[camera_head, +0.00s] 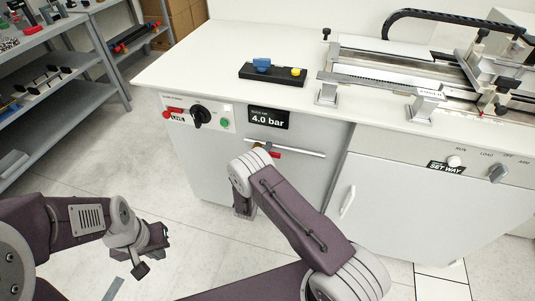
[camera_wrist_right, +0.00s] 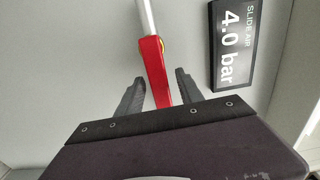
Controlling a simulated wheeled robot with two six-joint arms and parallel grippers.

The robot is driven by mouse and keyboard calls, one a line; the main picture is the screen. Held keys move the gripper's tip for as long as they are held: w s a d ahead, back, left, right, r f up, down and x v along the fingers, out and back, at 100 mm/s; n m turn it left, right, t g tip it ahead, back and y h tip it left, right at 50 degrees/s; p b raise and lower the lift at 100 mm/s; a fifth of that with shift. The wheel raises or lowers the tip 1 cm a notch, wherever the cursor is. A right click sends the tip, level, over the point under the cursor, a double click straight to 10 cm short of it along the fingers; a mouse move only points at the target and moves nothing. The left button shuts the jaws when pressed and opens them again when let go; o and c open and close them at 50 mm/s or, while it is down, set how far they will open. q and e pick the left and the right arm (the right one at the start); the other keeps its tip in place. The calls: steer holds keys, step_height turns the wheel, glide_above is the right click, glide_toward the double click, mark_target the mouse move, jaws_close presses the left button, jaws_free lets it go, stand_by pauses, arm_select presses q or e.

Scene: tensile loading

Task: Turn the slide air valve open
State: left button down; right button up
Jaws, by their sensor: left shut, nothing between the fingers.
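The slide air valve has a red lever (camera_wrist_right: 155,72), large in the right wrist view, running roughly in line with a pale pipe (camera_wrist_right: 146,16). A little yellow shows behind the lever. In the head view the red lever (camera_head: 274,154) shows just beside my right wrist, below the "SLIDE AIR 4.0 bar" display (camera_head: 268,117). My right gripper (camera_wrist_right: 158,88) is open, one finger on each side of the lever, with visible gaps. In the head view my right wrist hides part of the valve. My left gripper (camera_head: 152,254) is shut and empty, low over the floor at left.
The white cabinet front carries a black rotary knob (camera_head: 200,116), a red switch (camera_head: 174,113) and a green button (camera_head: 224,123). The worktop (camera_head: 215,55) holds a black box (camera_head: 272,74) and a slide rig (camera_head: 400,65). Grey shelves (camera_head: 55,90) stand at left.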

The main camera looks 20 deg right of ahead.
steer(key=v, duration=0.9)
steer(key=shift+p, duration=0.45)
